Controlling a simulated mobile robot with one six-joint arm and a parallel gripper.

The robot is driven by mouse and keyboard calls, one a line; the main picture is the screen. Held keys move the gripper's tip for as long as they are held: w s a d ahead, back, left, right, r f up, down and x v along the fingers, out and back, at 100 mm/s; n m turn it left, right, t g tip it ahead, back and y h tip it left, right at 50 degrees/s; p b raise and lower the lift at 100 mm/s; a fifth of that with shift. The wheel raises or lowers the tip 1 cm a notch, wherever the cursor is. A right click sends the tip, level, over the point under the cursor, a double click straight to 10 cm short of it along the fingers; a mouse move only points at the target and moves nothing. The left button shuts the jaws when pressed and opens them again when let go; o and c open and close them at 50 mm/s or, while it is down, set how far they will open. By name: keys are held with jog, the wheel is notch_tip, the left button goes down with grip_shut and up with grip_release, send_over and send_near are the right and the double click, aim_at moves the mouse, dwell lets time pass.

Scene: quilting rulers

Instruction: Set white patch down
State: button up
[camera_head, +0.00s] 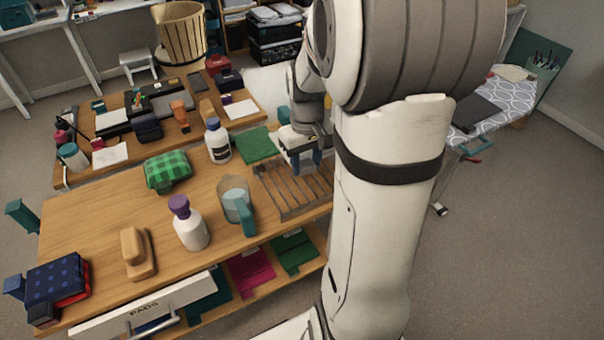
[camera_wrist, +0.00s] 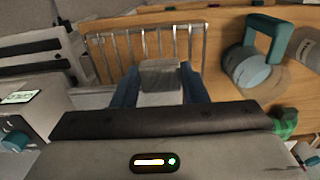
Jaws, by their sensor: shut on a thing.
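The slatted rack (camera_wrist: 144,42) lies beyond the fingers in that view. I cannot tell whether the patch touches the rack. In the head view the patch is mostly hidden by the gripper and arm.
A measuring jug with a teal handle (camera_head: 235,203) stands left of the rack; it also shows in the wrist view (camera_wrist: 250,68). A green cloth (camera_head: 256,145), a white bottle with dark label (camera_head: 217,141) and a purple-capped bottle (camera_head: 189,226) are nearby.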

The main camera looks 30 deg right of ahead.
aim_at(298, 200)
jog(key=shift+w+a+f+b, duration=0.1)
jog(key=shift+a+f+b, duration=0.25)
jog(key=shift+b, duration=0.5)
jog(key=a+r+b, duration=0.1)
jog(key=b, duration=0.2)
jog(key=shift+a, duration=0.2)
jog(key=f, duration=0.4)
jog(key=f+b, duration=0.1)
jog(key=f, duration=0.4)
jog(key=shift+s+a+f, duration=0.1)
jog(key=shift+s+f, duration=0.1)
jog(key=shift+f, duration=0.05)
jog(key=o, duration=1)
